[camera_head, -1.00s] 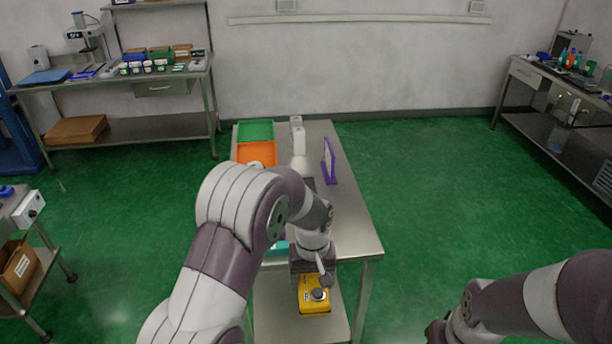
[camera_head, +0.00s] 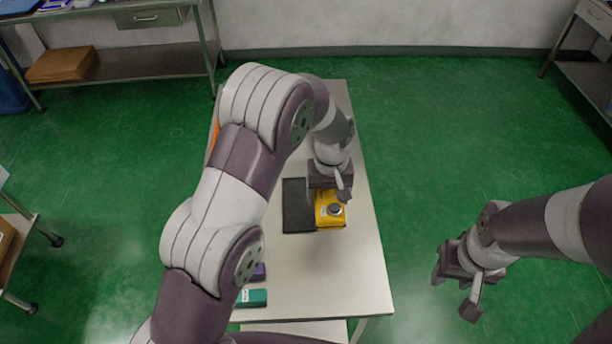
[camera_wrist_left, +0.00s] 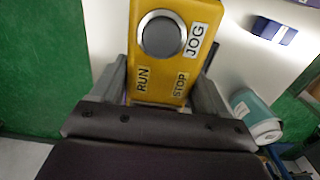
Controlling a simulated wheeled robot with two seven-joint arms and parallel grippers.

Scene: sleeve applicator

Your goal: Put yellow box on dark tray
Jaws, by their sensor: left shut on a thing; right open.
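The yellow box (camera_head: 331,212) has a round grey knob on top, and in the head view it is at the right edge of the dark tray (camera_head: 297,207). The tray lies flat on the metal table. My left gripper (camera_head: 329,187) is shut on the box from above. The left wrist view shows the box (camera_wrist_left: 165,50) between the fingers, with RUN, STOP and JOG labels. I cannot tell whether the box touches the table or tray. My right gripper (camera_head: 460,284) is open and empty, off to the right of the table.
A teal object (camera_head: 252,298) and a purple one (camera_head: 259,271) lie near the table's front left. An orange bin (camera_head: 214,135) is partly hidden behind my left arm. The table's right side (camera_head: 350,265) is clear.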

